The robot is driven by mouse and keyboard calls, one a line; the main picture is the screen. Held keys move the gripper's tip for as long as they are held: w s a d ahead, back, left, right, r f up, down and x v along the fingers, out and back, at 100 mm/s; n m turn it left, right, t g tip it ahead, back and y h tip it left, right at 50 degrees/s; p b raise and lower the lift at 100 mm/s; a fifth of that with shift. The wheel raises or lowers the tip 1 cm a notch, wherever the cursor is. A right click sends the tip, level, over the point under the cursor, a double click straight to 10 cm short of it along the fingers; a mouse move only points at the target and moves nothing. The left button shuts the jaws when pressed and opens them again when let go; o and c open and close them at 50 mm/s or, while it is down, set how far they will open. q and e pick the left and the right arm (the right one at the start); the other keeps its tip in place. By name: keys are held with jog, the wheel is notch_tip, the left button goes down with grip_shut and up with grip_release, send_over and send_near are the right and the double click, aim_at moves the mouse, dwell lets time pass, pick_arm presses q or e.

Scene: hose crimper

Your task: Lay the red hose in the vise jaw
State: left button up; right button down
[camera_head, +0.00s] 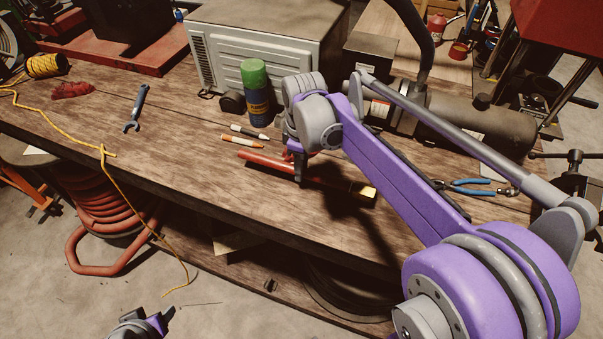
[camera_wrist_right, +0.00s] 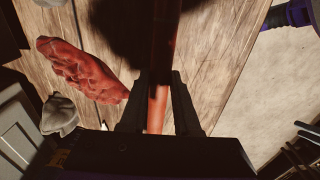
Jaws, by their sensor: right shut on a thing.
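The red hose (camera_head: 262,159) is a thin red length held just above the middle of the workbench. My right gripper (camera_head: 298,170) is shut on it. In the right wrist view, the hose (camera_wrist_right: 157,105) runs between the two dark fingers (camera_wrist_right: 158,112) and out past them. A dark strip with a yellow end (camera_head: 362,190) shows right of the gripper; I cannot tell whether it belongs to the hose. A dark vise-like device (camera_head: 572,185) is partly cut off at the right edge; its jaw is not clear. My left gripper (camera_head: 148,324) is partly seen at the bottom, away from the bench.
Blue-handled pliers (camera_head: 472,183) lie right. A wrench (camera_head: 135,110) and red rag (camera_head: 72,90) lie left.

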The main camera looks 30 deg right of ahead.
jog(key=shift+f, duration=1.35)
jog(key=shift+f, duration=0.35)
jog(key=c, duration=1.1)
grip_release()
jog(key=shift+f+b, duration=0.1)
jog(key=shift+b, duration=0.2)
jog(key=o, duration=0.5)
jog(key=shift+c, duration=0.2)
jog(key=shift+r, duration=0.25)
notch_tip(320, 180, up, 12)
jog(key=shift+s+d+r+p, duration=0.1)
jog(key=shift+r+p, duration=0.1)
jog(key=shift+p, duration=0.45)
